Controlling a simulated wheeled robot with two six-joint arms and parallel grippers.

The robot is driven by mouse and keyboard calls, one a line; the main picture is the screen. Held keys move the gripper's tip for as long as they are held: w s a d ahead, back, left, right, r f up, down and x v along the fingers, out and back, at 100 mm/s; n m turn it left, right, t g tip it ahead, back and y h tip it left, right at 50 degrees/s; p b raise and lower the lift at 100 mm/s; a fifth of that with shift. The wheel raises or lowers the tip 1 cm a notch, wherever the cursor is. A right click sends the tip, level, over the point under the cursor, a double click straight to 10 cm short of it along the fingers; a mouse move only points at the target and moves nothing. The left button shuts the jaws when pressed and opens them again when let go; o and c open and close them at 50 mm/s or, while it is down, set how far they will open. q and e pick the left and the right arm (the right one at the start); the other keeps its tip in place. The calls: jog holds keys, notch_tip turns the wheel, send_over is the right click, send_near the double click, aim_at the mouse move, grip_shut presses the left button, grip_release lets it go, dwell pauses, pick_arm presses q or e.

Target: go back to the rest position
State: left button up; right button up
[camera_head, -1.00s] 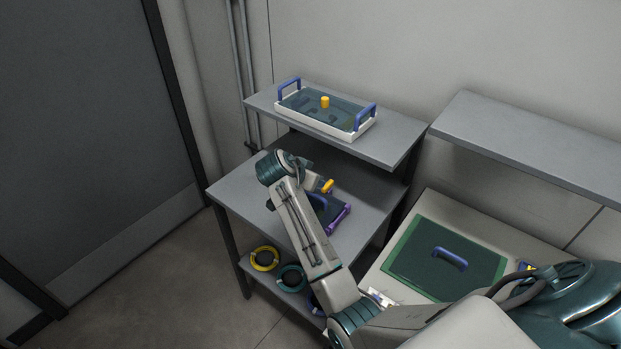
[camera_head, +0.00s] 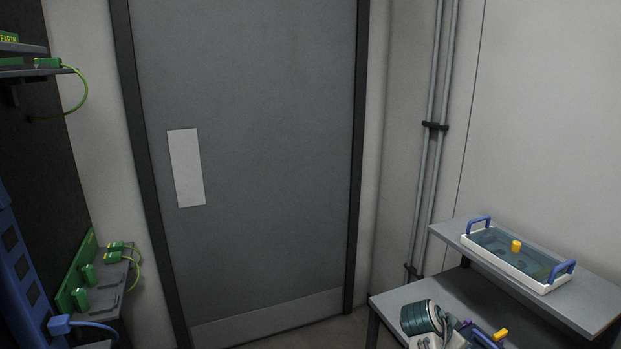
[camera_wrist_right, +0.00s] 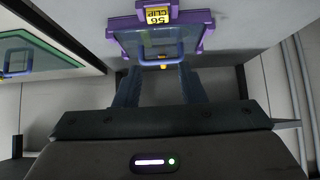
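My right gripper (camera_wrist_right: 160,72) is open in the right wrist view, with its two fingers well apart. Ahead of the fingertips is a purple-framed case (camera_wrist_right: 207,32) with a blue handle and a yellow label. I see no grip on the handle, and cannot tell how far it is from the fingers. In the head view the teal wrist of my right arm (camera_head: 422,318) shows at the bottom right, over the lower grey shelf (camera_head: 392,297). The lower part of this arm is cut off by the frame. My left gripper is not in view.
A white tray (camera_head: 511,271) with blue handles and a yellow knob stands on the upper grey shelf (camera_head: 590,306). A grey door (camera_head: 262,170) fills the middle. Green connectors (camera_head: 88,275) and a blue rack (camera_head: 20,270) stand at the left. A green-edged panel (camera_wrist_right: 35,55) lies left of the case.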

jog(key=s+a+f+n+y, duration=0.25)
jog(key=s+f, duration=0.25)
jog(key=s, duration=0.4)
jog(key=s+a+f+n+y, duration=0.1)
jog(key=s+f+n, duration=0.35)
jog(key=s, duration=0.45)
jog(key=s+a+r+n+y, duration=0.1)
jog(key=s+a+n+y, duration=0.15)
jog(key=s, duration=0.75)
jog(key=s+a+n+y, duration=0.1)
jog(key=s+a+n, duration=0.25)
jog(key=s, duration=0.75)
notch_tip(320, 180, down, 30)
jog(key=d+g, duration=0.1)
jog(key=d, duration=0.2)
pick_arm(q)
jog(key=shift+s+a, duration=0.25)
pick_arm(e)
jog(key=s+d+f+g, duration=0.1)
jog(key=s+f, duration=1.7)
jog(key=f, duration=0.1)
jog(key=shift+s+g, duration=0.3)
jog(key=shift+f, duration=0.1)
